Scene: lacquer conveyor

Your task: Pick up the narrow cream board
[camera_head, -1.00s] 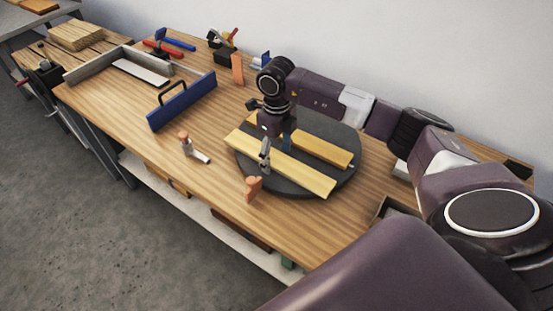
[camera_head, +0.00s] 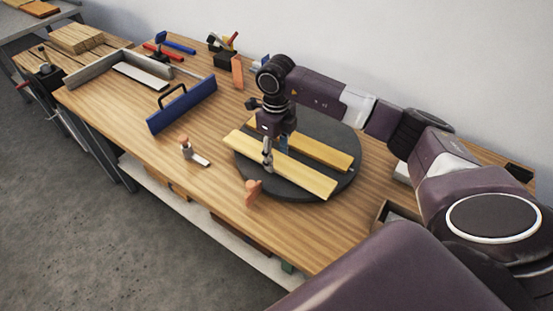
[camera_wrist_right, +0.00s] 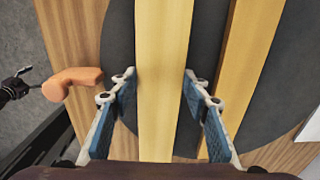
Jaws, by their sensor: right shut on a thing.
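The narrow cream board (camera_head: 305,178) lies flat on a dark round turntable (camera_head: 345,150) on the workbench. My right gripper (camera_head: 275,155) is down over this board, with a finger along each long edge. In the right wrist view the cream board (camera_wrist_right: 163,100) runs straight between the two blue-padded fingers (camera_wrist_right: 160,78), which close on its sides. Whether the board has left the turntable cannot be told. A second, yellower board (camera_head: 325,152) lies behind it, just outside the fingers.
A peach-handled tool (camera_head: 253,191) stands close to the board at the bench's front edge, and another small tool (camera_head: 187,150) lies further left. A blue board with a black handle (camera_head: 182,105) stands on the left. The wall lies behind.

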